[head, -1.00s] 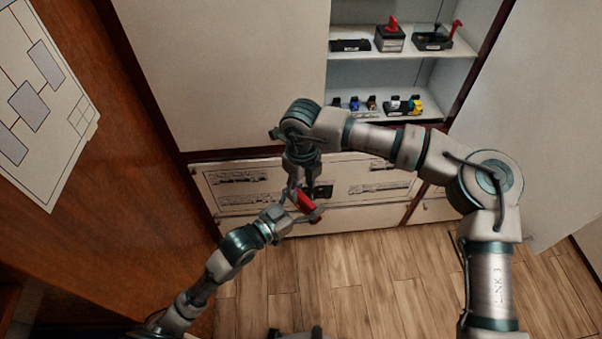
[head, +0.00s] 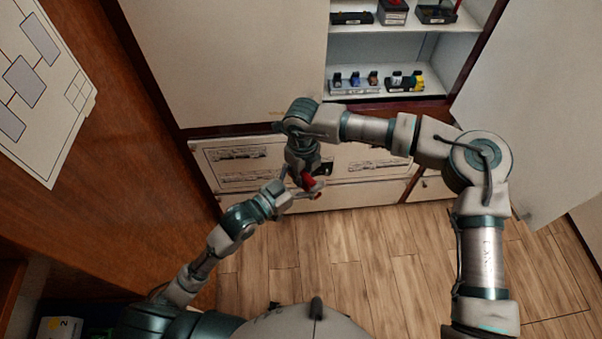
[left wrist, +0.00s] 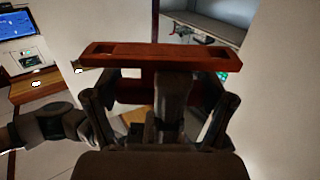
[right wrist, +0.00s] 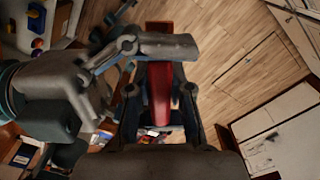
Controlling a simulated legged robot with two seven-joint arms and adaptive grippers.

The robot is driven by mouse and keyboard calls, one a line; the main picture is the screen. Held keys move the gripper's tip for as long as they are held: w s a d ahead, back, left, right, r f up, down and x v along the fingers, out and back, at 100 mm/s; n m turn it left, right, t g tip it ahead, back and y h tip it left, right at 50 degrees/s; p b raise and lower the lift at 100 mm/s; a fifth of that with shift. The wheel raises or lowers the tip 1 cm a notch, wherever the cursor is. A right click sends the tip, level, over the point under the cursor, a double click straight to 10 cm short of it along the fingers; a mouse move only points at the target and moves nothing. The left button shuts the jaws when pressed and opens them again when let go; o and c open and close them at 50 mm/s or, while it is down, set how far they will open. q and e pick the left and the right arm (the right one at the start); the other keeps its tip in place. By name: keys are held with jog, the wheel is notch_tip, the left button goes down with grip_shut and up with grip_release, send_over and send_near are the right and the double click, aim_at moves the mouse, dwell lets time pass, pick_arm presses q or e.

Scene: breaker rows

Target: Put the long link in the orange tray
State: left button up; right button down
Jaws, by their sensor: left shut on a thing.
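The long link is a red bar with a slot near each end, and it spans across the left wrist view (left wrist: 155,55). In the head view a small red part of it (head: 309,182) shows between the two hands. My left gripper (head: 285,193) is shut on it. My right gripper (head: 303,170) comes down from above, close to the left one. In the right wrist view the red link (right wrist: 159,95) lies between the right fingers, partly behind a grey part. I cannot tell whether the right fingers press on it. I cannot make out the orange tray.
An open cabinet shelf (head: 388,92) at the back holds small coloured parts, with dark devices on the shelf above. A pale labelled panel (head: 235,165) stands behind the hands. A brown wooden surface (head: 130,190) fills the left side. The wooden floor (head: 370,250) is clear.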

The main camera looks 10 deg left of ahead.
pick_arm(q)
jog(key=o, duration=1.2)
jog(key=shift+r, duration=0.15)
